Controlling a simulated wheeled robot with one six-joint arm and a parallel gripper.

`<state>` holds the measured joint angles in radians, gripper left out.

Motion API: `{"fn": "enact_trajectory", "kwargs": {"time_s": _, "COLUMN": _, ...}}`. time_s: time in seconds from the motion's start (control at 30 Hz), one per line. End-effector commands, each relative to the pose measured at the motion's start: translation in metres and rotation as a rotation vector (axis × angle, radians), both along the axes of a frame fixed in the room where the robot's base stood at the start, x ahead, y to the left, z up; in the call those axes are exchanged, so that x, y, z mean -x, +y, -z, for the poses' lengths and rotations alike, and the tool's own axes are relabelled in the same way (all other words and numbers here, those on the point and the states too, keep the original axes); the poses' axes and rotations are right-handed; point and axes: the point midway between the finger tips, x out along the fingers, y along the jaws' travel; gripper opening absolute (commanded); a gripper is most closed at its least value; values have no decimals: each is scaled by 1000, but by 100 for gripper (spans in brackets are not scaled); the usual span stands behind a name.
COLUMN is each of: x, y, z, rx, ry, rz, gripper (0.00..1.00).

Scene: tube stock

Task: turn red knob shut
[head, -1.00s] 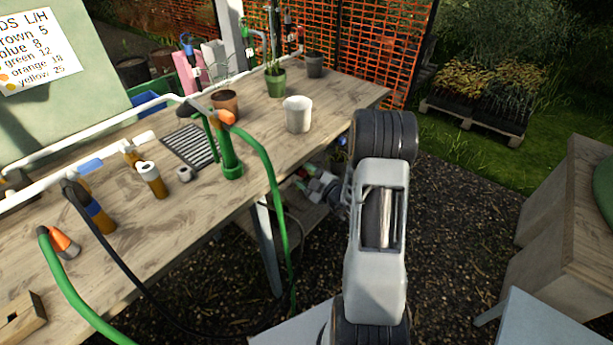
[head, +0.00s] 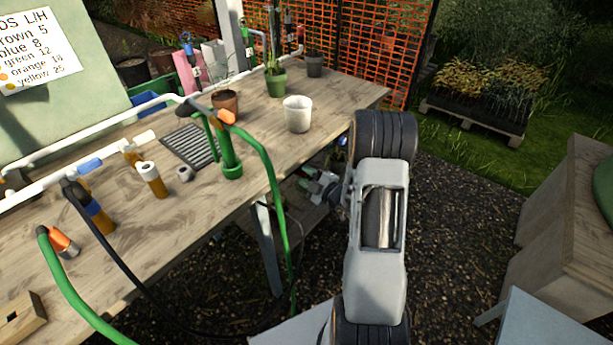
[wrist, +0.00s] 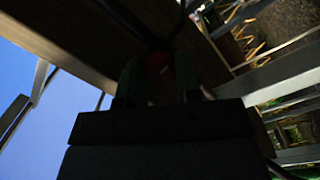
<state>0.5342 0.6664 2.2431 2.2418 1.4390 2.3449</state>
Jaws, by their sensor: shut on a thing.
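The red knob (wrist: 157,62) shows dimly in the wrist view, deep in shadow between my two fingertips. My gripper (wrist: 157,80) is shut on it, with one dark finger on each side. How far the knob is turned cannot be told in this dark. In the head view my gripper (head: 312,186) reaches in under the front edge of the workbench, left of my arm. The knob cannot be made out there.
The workbench (head: 215,205) stands over my gripper, with a white pot (head: 297,114) near its edge. A green hose (head: 278,205) and a dark hose hang down left of my gripper. A wooden cabinet (head: 570,210) stands at the right, with open gravel between.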

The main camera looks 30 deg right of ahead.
Motion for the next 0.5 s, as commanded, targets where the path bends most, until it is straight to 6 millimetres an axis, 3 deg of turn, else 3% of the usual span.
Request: {"fn": "enact_trajectory", "kwargs": {"time_s": 0.5, "x": 0, "y": 0, "z": 2, "rx": 446, "ry": -205, "rz": 0, "gripper": 8}}
